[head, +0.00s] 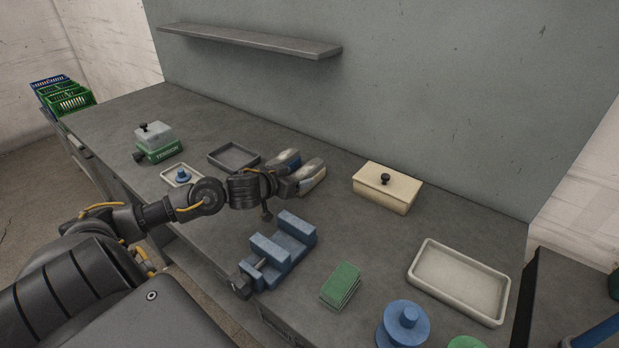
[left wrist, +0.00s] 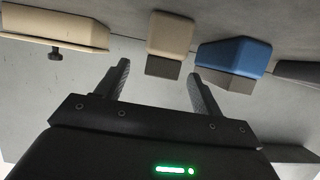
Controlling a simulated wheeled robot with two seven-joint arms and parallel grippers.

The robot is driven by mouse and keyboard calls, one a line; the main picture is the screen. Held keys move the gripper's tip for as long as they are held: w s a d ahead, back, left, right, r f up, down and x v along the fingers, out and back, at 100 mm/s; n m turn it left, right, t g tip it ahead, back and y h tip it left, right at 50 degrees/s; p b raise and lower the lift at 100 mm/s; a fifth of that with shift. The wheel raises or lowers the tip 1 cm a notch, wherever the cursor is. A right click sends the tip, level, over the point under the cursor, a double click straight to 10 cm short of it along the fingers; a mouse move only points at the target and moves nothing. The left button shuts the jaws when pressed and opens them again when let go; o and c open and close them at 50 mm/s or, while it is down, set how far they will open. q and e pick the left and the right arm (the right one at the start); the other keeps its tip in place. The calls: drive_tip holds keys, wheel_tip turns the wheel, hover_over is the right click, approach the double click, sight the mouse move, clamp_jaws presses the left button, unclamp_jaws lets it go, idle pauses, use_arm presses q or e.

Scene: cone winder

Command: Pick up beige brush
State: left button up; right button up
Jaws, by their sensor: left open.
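The beige brush (head: 313,171) lies on the grey bench near the back wall, just beyond my left gripper (head: 288,187) in the head view. In the left wrist view the beige brush (left wrist: 170,36) shows as a beige block with a grey bristle band, ahead of the open fingers. My left gripper (left wrist: 160,82) is open and empty, with the brush apart from its fingertips. A blue brush (left wrist: 235,57) lies beside the beige one; in the head view the blue brush (head: 287,158) is partly hidden by the gripper. My right gripper is not in view.
A beige lidded box (head: 388,187) with a black knob stands right of the brushes. A blue vise (head: 280,250) stands in front. A dark tray (head: 234,157) lies to the left. Green pads (head: 341,285), a blue spool (head: 403,325) and a cream tray (head: 458,281) are at the right.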

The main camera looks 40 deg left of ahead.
sight(302, 173)
use_arm(q)
drive_tip(key=x, duration=0.5)
drive_tip(key=shift+w, duration=0.1)
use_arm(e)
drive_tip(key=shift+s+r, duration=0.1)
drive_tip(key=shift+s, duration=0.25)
use_arm(q)
drive_tip(key=shift+c, duration=0.2)
drive_tip(key=c, duration=1.1)
drive_tip(key=shift+r, duration=0.1)
